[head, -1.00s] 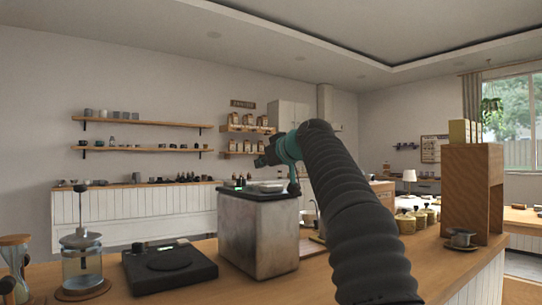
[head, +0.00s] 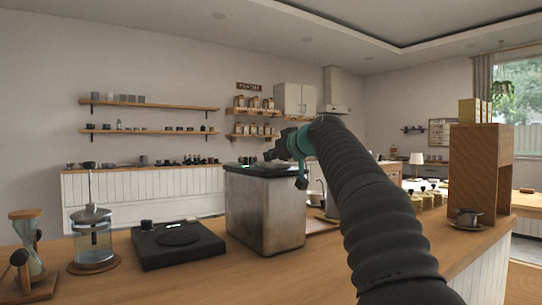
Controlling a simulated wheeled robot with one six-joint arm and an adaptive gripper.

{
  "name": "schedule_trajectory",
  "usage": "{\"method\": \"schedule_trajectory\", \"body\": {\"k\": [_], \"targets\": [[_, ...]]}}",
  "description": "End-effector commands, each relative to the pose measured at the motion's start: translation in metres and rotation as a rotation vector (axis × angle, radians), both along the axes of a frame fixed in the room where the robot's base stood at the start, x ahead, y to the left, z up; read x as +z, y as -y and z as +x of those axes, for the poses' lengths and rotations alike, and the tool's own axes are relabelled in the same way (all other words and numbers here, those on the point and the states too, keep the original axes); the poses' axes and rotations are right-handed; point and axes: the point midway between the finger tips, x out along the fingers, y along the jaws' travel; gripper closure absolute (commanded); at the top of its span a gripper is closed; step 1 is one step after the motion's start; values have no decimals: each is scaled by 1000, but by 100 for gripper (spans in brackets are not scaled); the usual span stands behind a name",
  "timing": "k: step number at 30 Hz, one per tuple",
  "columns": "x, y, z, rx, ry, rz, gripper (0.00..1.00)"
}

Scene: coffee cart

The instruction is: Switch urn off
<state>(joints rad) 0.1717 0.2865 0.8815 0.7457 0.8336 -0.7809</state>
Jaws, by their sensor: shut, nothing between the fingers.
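A boxy brushed-metal unit (head: 266,213) with a dark top stands on the wooden counter in the middle of the head view. It may be the urn, but no label confirms this. I cannot make out its switch. My gripper (head: 268,154) is shut and empty at the end of my dark, ribbed arm. It points left and appears at the height of the unit's top. I cannot tell whether it touches it. My arm hides part of the unit's right side.
A wooden shelf box (head: 480,168) and a dark cup (head: 468,217) stand at right.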

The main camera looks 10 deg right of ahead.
Motion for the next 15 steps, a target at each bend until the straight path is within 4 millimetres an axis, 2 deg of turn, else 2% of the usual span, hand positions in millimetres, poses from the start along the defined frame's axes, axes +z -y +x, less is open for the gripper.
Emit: {"method": "schedule_trajectory", "body": {"k": [1, 9, 13, 15], "targets": [[-8, 3, 1, -1, -20, 34, 100], [-7, 2, 2, 1, -25, 31, 100], [5, 3, 2, 2, -24, 32, 100], [17, 3, 2, 3, -20, 33, 100]]}}
